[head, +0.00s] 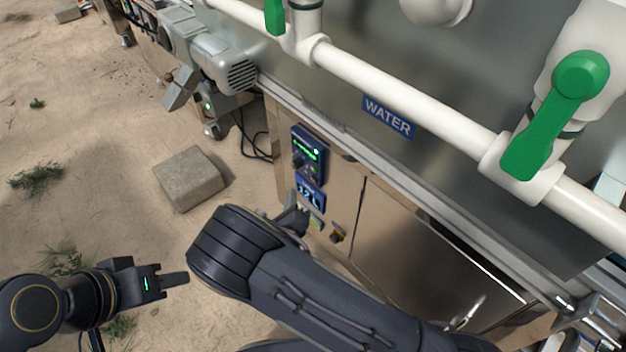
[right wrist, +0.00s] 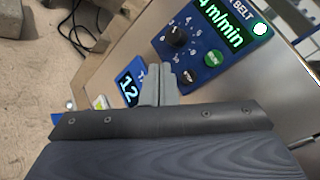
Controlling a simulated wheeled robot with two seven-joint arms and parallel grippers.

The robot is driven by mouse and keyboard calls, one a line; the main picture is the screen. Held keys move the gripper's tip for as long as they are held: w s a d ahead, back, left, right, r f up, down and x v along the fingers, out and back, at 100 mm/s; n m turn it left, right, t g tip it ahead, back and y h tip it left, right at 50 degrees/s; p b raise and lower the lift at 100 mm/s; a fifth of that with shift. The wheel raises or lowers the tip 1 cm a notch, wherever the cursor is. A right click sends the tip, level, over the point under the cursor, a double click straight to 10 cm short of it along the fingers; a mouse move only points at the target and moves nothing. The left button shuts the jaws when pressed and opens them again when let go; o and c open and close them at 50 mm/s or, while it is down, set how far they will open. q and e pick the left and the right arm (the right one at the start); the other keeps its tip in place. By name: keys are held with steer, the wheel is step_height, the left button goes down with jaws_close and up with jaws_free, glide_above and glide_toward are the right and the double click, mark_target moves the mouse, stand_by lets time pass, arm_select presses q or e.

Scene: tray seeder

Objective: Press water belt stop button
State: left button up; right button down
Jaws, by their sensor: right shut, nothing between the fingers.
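The blue belt control panel (head: 308,155) is on the front of the steel machine. In the right wrist view the panel (right wrist: 230,72) shows a lit green display (right wrist: 222,22), a black knob (right wrist: 175,36), a green button (right wrist: 214,57) and a dark button (right wrist: 188,76), its label too small to read surely. My right gripper (right wrist: 161,72) is shut and empty, its tips just left of the dark button; contact cannot be told. In the head view my right arm partly hides this gripper. My left gripper (head: 176,279) hangs over the sand at lower left, seen edge-on.
A smaller blue display (head: 310,193) reading 12 is under the panel. White pipes with green valve handles (head: 555,115) and a WATER sign (head: 388,116) are above. A concrete block (head: 190,178) lies on the sand.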

mark_target(314, 180)
steer(key=shift+w+d, duration=0.65)
steer(key=shift+d, duration=0.25)
steer(key=shift+w+d, duration=0.6)
steer(key=shift+d, duration=0.3)
stand_by(0.7)
steer(key=shift+w+d, duration=0.25)
steer(key=shift+d, duration=0.05)
steer(key=shift+w+d+p, duration=0.2)
steer(key=shift+d+p, duration=0.1)
stand_by(0.6)
steer(key=shift+s+a, duration=0.1)
stand_by(0.4)
steer(key=shift+s+a, duration=0.4)
steer(key=shift+a, duration=0.1)
